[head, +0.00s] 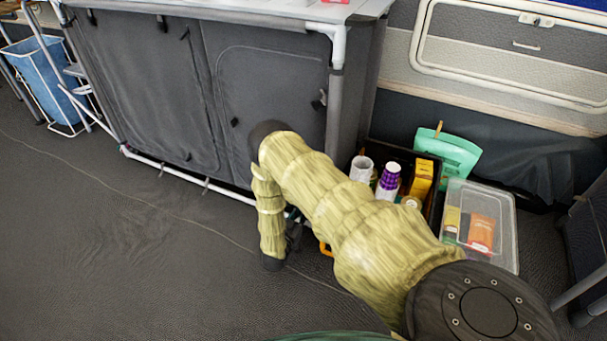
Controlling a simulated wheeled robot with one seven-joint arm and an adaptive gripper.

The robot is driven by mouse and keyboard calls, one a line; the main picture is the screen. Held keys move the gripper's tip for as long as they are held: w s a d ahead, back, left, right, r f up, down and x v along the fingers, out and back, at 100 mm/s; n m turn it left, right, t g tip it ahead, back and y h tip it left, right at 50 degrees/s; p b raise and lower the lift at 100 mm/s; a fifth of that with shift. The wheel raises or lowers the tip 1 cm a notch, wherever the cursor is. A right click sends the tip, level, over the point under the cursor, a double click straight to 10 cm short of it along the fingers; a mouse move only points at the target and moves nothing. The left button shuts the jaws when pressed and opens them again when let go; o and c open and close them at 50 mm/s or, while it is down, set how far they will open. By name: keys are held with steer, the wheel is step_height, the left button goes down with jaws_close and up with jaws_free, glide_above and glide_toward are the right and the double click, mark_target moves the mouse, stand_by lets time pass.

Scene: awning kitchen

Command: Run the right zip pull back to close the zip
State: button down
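The grey fabric cupboard (140,85) has a right front panel (270,75) with an arched seam line that looks like a zip. A small dark tab (319,99), perhaps a zip pull, hangs near the panel's right edge. Another small dark tab (234,122) is at the panel's left side. My arm crosses in front of the panel's lower part and hides it. My gripper (293,237) shows only as dark parts low behind my forearm, near the cupboard's foot. Its fingers are not clear, and I cannot see it touching any tab.
A black crate (434,212) with cups and packets stands right of the cupboard. A blue bin (45,80) in a frame is at far left. The floor (120,240) at left is clear.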

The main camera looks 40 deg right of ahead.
steer(key=shift+a, duration=0.1)
steer(key=c, duration=1.5)
jaws_free()
steer(key=shift+c, duration=0.2)
steer(key=shift+s, duration=0.1)
steer(key=v, duration=1.2)
